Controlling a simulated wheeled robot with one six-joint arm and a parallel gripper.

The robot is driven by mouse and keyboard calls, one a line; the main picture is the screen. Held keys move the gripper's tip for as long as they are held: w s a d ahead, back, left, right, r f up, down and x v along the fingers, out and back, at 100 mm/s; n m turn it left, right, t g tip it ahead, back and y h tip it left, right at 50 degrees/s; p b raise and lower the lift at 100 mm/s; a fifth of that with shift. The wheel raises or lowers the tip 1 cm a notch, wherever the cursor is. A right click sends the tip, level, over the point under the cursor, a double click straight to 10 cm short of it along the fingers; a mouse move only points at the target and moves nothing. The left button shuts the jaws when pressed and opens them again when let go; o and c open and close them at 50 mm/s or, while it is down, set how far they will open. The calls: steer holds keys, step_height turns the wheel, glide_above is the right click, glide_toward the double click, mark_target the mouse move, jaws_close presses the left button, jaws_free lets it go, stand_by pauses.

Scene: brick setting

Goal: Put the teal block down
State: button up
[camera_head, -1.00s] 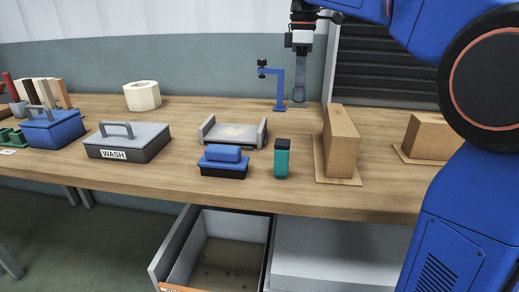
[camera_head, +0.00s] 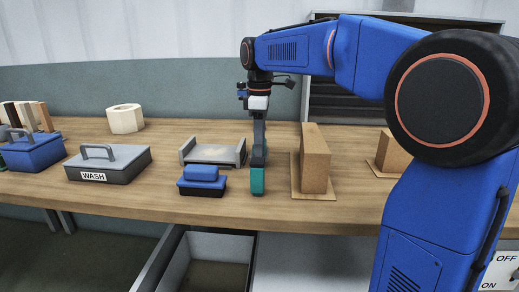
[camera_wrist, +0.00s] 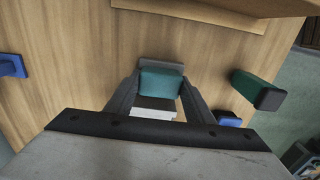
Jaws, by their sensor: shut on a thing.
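My gripper (camera_wrist: 160,88) is shut on a teal block (camera_wrist: 160,83), which sits between the two fingers in the wrist view. In the head view my gripper (camera_head: 258,158) is low over the bench, and the held block is not clearly visible there. A second teal thing with a black top (camera_wrist: 258,90) stands apart from the fingers on the right in the wrist view. In the head view this standing teal thing (camera_head: 257,182) appears in line with my fingertips. I cannot tell whether the held block touches the bench.
A blue block on a dark base (camera_head: 203,180) and a grey cradle (camera_head: 240,152) are to the left. A tan upright block on a plate (camera_head: 316,160) is close on the right. A grey WASH box (camera_head: 105,165) is farther left. The bench's front edge (camera_head: 200,215) is near.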

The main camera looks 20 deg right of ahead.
steer(key=shift+f, duration=1.05)
steer(key=shift+f, duration=0.1)
steer(key=o, duration=1)
steer(key=shift+c, duration=0.2)
step_height(320, 180, up, 12)
steer(key=shift+r, duration=0.1)
